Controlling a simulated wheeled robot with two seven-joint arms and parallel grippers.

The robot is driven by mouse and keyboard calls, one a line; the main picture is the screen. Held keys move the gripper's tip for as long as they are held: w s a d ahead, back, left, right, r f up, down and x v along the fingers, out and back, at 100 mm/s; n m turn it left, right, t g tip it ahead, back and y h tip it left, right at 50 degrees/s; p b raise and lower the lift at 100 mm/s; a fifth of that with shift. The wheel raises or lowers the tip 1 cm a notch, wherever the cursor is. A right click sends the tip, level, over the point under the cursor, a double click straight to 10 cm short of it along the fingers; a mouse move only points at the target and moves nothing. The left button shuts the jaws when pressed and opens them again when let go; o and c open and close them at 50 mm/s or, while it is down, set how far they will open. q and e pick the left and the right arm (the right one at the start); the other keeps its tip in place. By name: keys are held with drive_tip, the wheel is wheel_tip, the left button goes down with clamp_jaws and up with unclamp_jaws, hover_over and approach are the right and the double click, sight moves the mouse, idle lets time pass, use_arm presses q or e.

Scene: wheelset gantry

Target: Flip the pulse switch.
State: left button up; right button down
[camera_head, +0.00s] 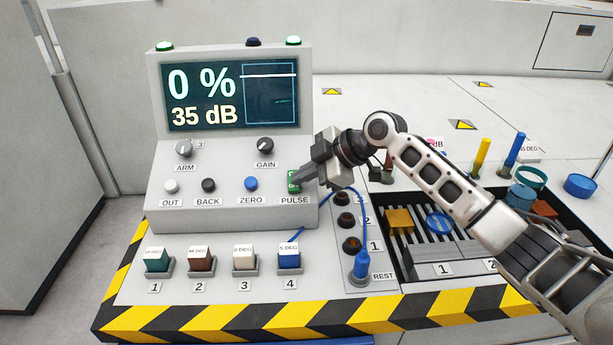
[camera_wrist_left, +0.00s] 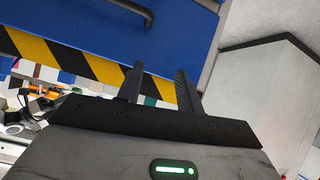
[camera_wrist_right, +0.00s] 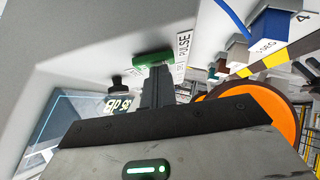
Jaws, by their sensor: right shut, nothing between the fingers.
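The pulse switch (camera_head: 293,183) is a green rocker at the lower right of the sloped grey console (camera_head: 225,210), above the label PULSE. My right gripper (camera_head: 300,183) is shut and empty, its fingertips right at the switch and partly covering it. In the right wrist view the green switch (camera_wrist_right: 153,58) lies just beyond the closed fingertips (camera_wrist_right: 156,72); I cannot tell whether they touch. The switch's tilt is unclear. My left gripper (camera_wrist_left: 158,85) shows only in its wrist view, with fingers apart and empty, near a blue panel (camera_wrist_left: 180,35).
The console screen (camera_head: 225,98) reads 0 % and 35 dB. The blue ZERO button (camera_head: 251,184) and GAIN knob (camera_head: 265,145) are close by. A blue cable and plug (camera_head: 361,264) lie below my right gripper. Colored blocks stand in front; a slotted tray (camera_head: 440,245) is at right.

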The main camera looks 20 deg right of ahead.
drive_tip(key=shift+w+d+f, duration=0.15)
drive_tip(key=shift+w+d, duration=0.15)
drive_tip(key=shift+w, duration=0.1)
use_arm(q)
drive_tip(key=shift+w, duration=0.1)
